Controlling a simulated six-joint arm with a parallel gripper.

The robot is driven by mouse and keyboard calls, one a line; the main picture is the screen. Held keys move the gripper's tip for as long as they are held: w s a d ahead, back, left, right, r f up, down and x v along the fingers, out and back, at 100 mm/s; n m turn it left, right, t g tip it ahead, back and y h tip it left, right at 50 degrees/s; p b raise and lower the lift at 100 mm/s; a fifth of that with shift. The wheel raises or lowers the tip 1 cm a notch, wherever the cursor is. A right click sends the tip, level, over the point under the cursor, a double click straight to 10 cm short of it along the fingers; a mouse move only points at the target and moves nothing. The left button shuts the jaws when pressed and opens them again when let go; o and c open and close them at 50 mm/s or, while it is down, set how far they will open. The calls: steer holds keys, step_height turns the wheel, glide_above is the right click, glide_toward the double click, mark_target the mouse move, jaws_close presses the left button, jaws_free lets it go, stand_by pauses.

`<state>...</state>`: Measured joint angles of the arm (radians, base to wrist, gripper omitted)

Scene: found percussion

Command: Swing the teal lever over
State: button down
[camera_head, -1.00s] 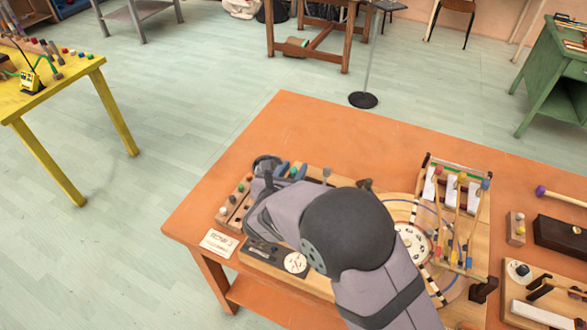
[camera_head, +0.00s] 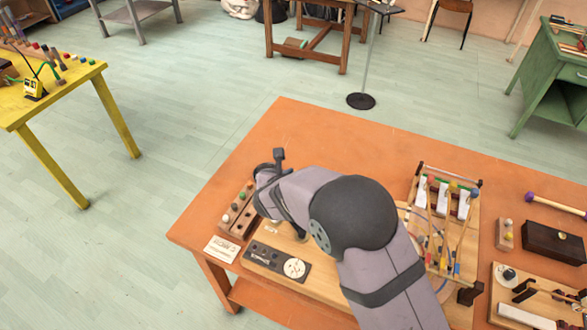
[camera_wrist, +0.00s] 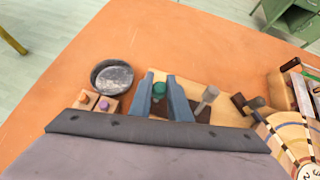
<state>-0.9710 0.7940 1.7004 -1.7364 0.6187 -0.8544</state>
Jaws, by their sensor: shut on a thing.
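In the wrist view, my gripper (camera_wrist: 166,86) has its two blue-grey fingers on either side of the teal lever's round knob (camera_wrist: 159,90). The fingers are shut on it. The lever's lower part is hidden by the fingers and the gripper body. The knob stands over a dark slot area on a pale wooden board (camera_wrist: 196,77). In the head view, my wrist and forearm cover the lever and the fingertips.
A grey lever (camera_wrist: 210,94) stands close to the right of the fingers. A round grey pan (camera_wrist: 112,77) and small knobbed blocks (camera_wrist: 96,102) lie to the left. A black panel with a white dial (camera_head: 294,268) is in front. The orange table (camera_head: 330,135) is bare behind.

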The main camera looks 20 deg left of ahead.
steer(key=shift+w+r+g+p, duration=0.2)
steer(key=shift+w+g+p, duration=0.35)
steer(key=shift+p, duration=1.85)
steer(key=shift+w+r+g+p, duration=0.2)
steer(key=shift+g+p, duration=0.55)
steer(key=shift+p, duration=1.6)
steer(key=p, duration=0.2)
steer(key=g+p, duration=0.1)
steer(key=p, duration=0.1)
steer(key=shift+w+f, duration=0.2)
steer(key=shift+w, duration=0.1)
steer(key=shift+w+f+p, duration=0.1)
steer(key=shift+f+p, duration=0.2)
steer(key=shift+p, duration=0.75)
steer(key=c, duration=1.7)
jaws_free()
steer(key=shift+o, duration=0.2)
steer(key=shift+r, duration=0.1)
steer(key=b+v, duration=0.3)
steer(key=v, duration=0.4)
